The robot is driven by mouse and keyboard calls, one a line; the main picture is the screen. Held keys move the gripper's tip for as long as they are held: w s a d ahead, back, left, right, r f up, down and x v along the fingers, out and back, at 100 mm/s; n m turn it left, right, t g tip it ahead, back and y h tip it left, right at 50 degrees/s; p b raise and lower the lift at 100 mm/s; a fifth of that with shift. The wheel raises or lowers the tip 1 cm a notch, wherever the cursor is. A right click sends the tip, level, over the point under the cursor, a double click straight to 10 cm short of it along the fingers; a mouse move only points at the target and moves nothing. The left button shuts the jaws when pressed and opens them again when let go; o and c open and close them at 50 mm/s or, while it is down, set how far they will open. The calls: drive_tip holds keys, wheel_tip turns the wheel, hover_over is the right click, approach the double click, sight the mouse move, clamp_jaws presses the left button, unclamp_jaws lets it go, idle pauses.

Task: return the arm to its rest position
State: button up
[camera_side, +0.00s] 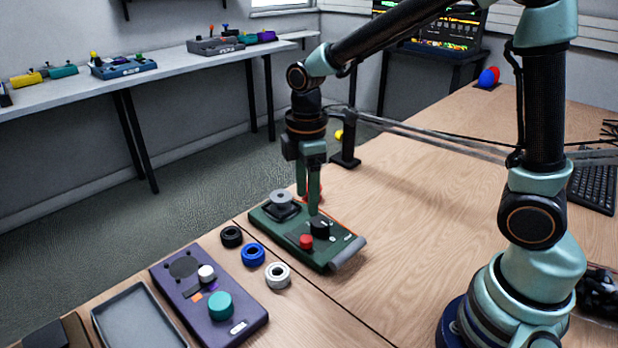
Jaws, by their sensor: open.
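My gripper (308,203) points straight down over the green control box (322,256) on the wooden table. Its green fingers are just above or beside the black knob (320,226); I cannot tell whether they touch it. Nothing shows held between the fingers. The box carries a grey round knob (282,198) at its far left and a red button (306,241) near its front. My arm is bent, reaching left from its base at the right.
A black ring (232,237), a blue ring (253,254) and a white ring (277,275) lie beside a purple box (236,322). A grey tray (135,318) is at front left. A keyboard (593,187) lies at right. The table's middle is clear.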

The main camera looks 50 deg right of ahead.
drive_tip(key=shift+r, duration=0.55)
drive_tip(key=s+d+r+m+t, duration=0.5)
drive_tip(key=s+r+m, duration=0.3)
drive_tip(key=m, duration=0.4)
drive_tip(key=shift+s+d+r+m+t, duration=0.3)
drive_tip(key=shift+d+r+m, duration=0.05)
drive_tip(key=shift+d+m, duration=0.1)
idle(1.2)
